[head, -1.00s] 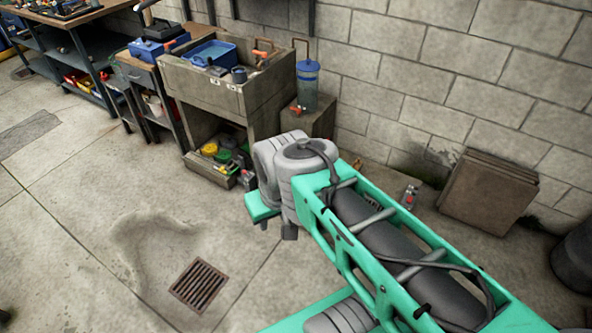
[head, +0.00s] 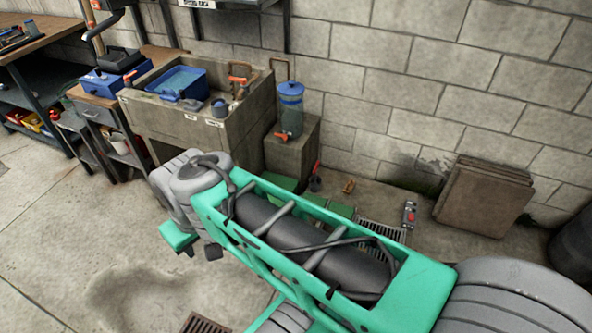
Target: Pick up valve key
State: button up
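I cannot tell for sure which thing is the valve key. A small red and grey tool (head: 408,215) lies on the floor by a drain grate, left of the leaning slabs. A red-handled thing (head: 316,177) stands or leans at the foot of the concrete block, and a small brown piece (head: 348,186) lies to its right. Orange-handled fittings (head: 240,75) are at the sink's right rim. My green and grey arm crosses the lower middle and hides floor behind it. My gripper is not in view.
A concrete sink (head: 225,130) with a blue tub (head: 178,83) stands against the wall. A blue-lidded container (head: 290,108) stands on a concrete block (head: 295,150). Brown slabs (head: 485,195) lean at the right. A floor grate (head: 385,230) lies partly behind my arm. Floor at lower left is clear.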

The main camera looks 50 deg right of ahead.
aim_at(314, 171)
jog(key=z, duration=0.2)
jog(key=i, duration=0.9)
jog(key=z, duration=1.35)
jog(key=i, duration=0.8)
jog(key=z, duration=0.8)
